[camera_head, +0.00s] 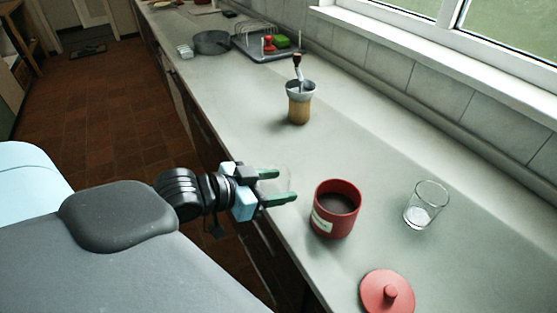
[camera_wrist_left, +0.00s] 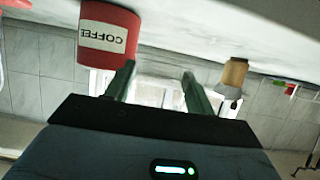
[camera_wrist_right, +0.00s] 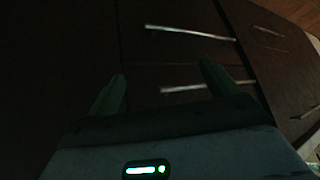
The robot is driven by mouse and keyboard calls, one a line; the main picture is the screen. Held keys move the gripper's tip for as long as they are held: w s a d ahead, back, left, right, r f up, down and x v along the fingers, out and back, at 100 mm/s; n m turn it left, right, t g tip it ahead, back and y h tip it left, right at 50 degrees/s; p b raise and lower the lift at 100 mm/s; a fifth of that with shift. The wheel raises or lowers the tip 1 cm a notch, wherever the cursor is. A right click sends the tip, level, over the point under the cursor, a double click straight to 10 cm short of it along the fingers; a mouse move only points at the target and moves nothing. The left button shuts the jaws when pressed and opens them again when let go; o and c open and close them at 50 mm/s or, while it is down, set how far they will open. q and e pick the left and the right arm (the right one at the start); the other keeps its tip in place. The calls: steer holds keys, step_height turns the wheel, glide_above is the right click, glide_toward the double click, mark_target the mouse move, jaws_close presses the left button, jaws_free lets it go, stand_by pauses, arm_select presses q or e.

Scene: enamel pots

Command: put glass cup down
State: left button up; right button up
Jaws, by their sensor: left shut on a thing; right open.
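My left gripper (camera_head: 285,186) is shut on a clear glass cup (camera_head: 271,181), which shows only faintly between the green fingers. It holds the cup near the counter's front edge, left of the red canister. In the left wrist view the cup (camera_wrist_left: 160,90) is a pale see-through shape between the fingertips. I cannot tell whether its base touches the counter. A second clear glass (camera_head: 425,207) with something whitish at its bottom stands upright at the right. My right gripper (camera_wrist_right: 163,78) is open and empty, in front of dark drawer fronts.
A red open coffee canister (camera_head: 335,213) stands close right of the left gripper; its red lid (camera_head: 387,292) lies nearer. A hand grinder (camera_head: 299,103) stands farther back. A dark pan (camera_head: 212,43) and dish rack (camera_head: 268,45) are at the far end. Counter (camera_head: 240,120) between is clear.

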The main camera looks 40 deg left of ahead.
arm_select(q)
steer(key=shift+a+r, duration=0.1)
steer(key=shift+a, duration=0.1)
glide_above(284, 160)
steer(key=shift+s+f, duration=0.2)
steer(key=shift+f, duration=0.55)
steer(key=shift+w+f+b, duration=0.15)
steer(key=shift+f+b, duration=0.2)
steer(key=shift+f, duration=1.45)
steer(key=shift+f, duration=0.2)
steer(key=o, duration=1)
steer(key=shift+o, duration=0.2)
steer(key=shift+r, duration=0.2)
steer(key=shift+p+v, duration=0.35)
steer(key=shift+v, duration=5.65)
